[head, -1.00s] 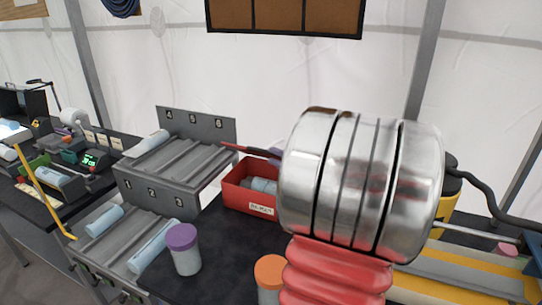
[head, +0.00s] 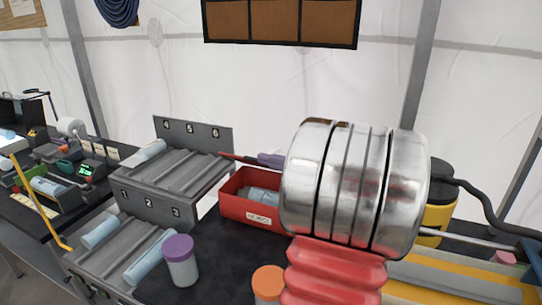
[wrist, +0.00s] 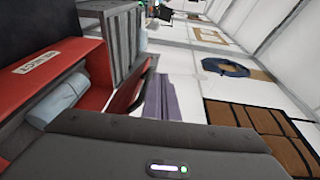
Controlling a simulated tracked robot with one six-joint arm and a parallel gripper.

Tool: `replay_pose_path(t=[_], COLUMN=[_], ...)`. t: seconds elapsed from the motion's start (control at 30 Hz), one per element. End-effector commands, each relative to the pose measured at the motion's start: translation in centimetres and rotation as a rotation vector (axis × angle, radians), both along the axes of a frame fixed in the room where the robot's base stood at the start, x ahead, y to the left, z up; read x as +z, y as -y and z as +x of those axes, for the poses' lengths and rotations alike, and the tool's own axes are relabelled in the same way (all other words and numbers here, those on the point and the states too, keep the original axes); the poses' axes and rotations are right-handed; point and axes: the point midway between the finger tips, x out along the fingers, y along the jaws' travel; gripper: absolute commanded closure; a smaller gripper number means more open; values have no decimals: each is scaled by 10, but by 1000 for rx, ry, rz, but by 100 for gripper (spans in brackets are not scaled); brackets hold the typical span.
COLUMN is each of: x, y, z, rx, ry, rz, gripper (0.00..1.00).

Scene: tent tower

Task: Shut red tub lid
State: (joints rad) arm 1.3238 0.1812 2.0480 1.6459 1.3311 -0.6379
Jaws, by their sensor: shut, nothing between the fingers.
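The red tub (head: 250,208) stands on the dark table behind my silver arm, with a white label on its front and a pale blue tube inside. Its lid (head: 234,157) is open, seen nearly edge-on as a thin red strip above the tub's back. The tub wall (wrist: 58,62) and the lid (wrist: 127,88) also show in the wrist view. My gripper (head: 269,160), with purple fingers, is shut and empty at the lid's right end; the fingers (wrist: 164,97) show beside the lid in the wrist view. I cannot tell whether they touch it. My arm hides the tub's right side.
A grey numbered rack (head: 185,172) with pale tubes stands left of the tub. A purple-capped jar (head: 180,260) and an orange-capped jar (head: 268,284) stand in front. A yellow-and-black container (head: 438,205) is at right. Dark table shows between rack and tub.

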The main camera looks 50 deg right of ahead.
Motion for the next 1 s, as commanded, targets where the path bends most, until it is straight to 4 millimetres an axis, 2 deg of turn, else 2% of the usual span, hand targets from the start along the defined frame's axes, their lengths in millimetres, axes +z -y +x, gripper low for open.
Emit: replay_pose_path(t=[0.27,0.5,0.8,1.0], x=[21,33,35,33], y=[35,68,103,115], z=[-2,-15,-43,-58], rx=[125,248,408,476], ry=[25,52,77,85], rz=[-196,-391,-622,-712], gripper=[100,100,100,100])
